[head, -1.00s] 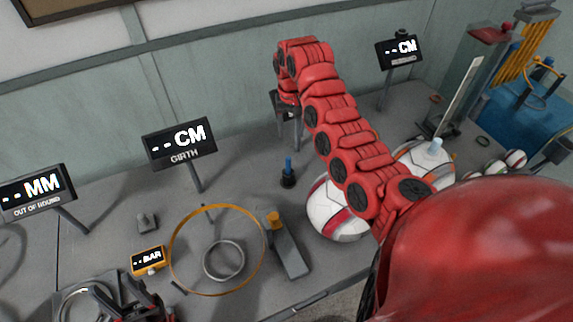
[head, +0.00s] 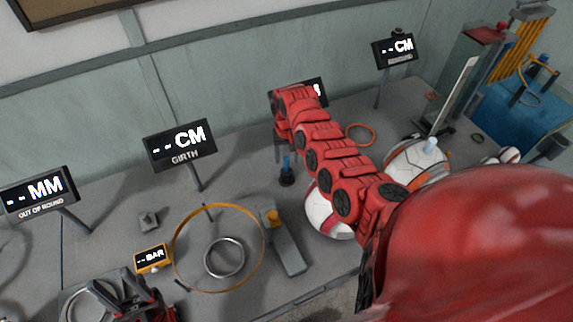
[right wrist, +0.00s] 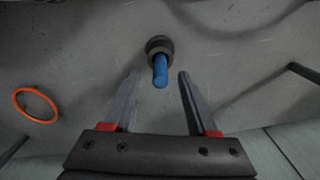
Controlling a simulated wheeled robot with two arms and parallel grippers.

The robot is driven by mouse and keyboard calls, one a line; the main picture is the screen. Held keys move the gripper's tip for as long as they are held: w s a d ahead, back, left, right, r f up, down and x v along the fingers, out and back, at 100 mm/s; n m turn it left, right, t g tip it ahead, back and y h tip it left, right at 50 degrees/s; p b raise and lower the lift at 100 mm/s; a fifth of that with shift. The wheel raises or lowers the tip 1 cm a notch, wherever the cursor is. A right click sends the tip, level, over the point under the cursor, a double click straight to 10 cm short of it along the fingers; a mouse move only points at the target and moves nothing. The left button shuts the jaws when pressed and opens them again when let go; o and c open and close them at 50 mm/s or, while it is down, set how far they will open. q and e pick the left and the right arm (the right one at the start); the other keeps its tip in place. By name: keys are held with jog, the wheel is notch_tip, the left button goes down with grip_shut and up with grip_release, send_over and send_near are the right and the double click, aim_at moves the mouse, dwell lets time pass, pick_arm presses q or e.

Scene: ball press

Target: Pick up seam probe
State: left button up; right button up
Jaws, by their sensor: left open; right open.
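The seam probe, which I take to be the upright blue-handled piece (head: 287,164) in a dark round base, stands on the bench. In the right wrist view its blue handle (right wrist: 160,72) points toward the camera, between and just beyond the fingertips. My right gripper (right wrist: 157,78) is open and empty, with a finger on each side of the handle and no visible contact. In the head view my right gripper (head: 279,150) is beside the probe, partly hidden by its arm. My left gripper (head: 128,287) is open at the lower left, away from the probe.
A large orange ring (head: 176,262), a smaller grey ring (head: 224,274) and a grey device (head: 287,250) lie left of and in front of the probe. A white ball (head: 325,215) sits under my right arm. An orange loop (head: 361,135) lies behind it.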

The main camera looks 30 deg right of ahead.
aim_at(287, 169)
jog(key=shift+f, duration=1.4)
grip_shut()
